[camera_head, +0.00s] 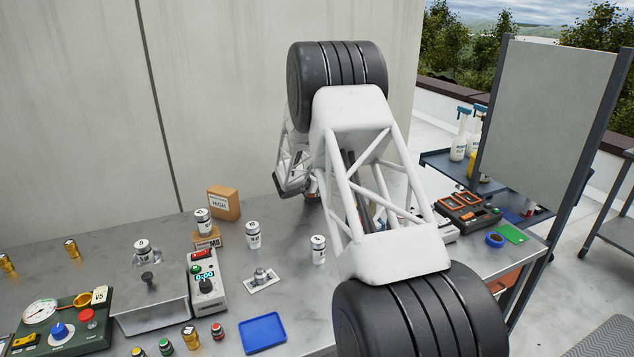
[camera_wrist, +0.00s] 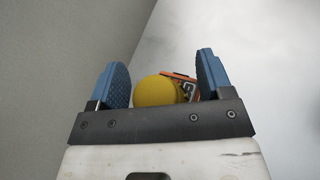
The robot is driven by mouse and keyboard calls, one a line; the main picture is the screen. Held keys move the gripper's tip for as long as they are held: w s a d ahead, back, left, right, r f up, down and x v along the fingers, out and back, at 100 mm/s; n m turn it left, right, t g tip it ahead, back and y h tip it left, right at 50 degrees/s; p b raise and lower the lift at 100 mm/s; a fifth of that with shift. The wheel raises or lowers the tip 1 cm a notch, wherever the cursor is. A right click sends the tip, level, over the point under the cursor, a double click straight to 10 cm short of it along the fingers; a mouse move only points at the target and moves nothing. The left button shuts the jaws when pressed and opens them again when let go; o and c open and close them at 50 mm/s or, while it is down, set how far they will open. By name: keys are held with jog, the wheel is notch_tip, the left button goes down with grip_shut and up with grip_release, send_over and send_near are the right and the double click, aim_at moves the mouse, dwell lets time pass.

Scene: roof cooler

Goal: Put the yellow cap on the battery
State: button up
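In the wrist view my gripper (camera_wrist: 163,70) has its two blue-padded fingers spread apart. A rounded yellow thing (camera_wrist: 157,91), which looks like the yellow cap, shows between them, nearer the left pad. Whether it touches the pad, I cannot tell. An orange and black thing (camera_wrist: 181,76), possibly the battery, shows behind it near the right finger and is partly covered. In the head view my white arm hides the gripper and the table beneath it, and I cannot make out the cap or a battery there for sure.
An orange and black device (camera_head: 468,210) lies at the table's right, near blue tape (camera_head: 495,240) and a green card (camera_head: 512,233). White canisters (camera_head: 253,235), a timer box (camera_head: 207,290), a gauge panel (camera_head: 60,330) and a blue tray (camera_head: 263,333) occupy the left and front.

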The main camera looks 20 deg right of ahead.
jog(key=shift+r, duration=0.1)
jog(key=shift+s+a+r, duration=0.3)
jog(key=shift+a, duration=0.3)
jog(key=v, duration=1)
jog(key=shift+s+a, duration=0.15)
jog(key=shift+a, duration=0.1)
jog(key=shift+r, duration=0.1)
jog(key=s+a+r+m+g+y, duration=0.2)
jog(key=s+r+m, duration=0.5)
jog(key=s, duration=0.7)
jog(key=s+a+r+m+g+y, duration=0.15)
jog(key=s+r+m, duration=0.25)
jog(key=s+r, duration=0.7)
jog(key=s+a+f+m+y, duration=0.1)
jog(key=s+a+m+y, duration=0.1)
jog(key=s, duration=1)
jog(key=s+a+f+m+y, duration=0.1)
jog(key=s+a+m+y, duration=0.2)
jog(key=s, duration=1)
jog(key=s+a+m+y, duration=0.3)
jog(key=s+a+m, duration=0.3)
jog(key=s, duration=0.6)
jog(key=shift+s+a+f+g, duration=0.2)
jog(key=shift+a+f+g, duration=0.25)
jog(key=shift+a, duration=0.8)
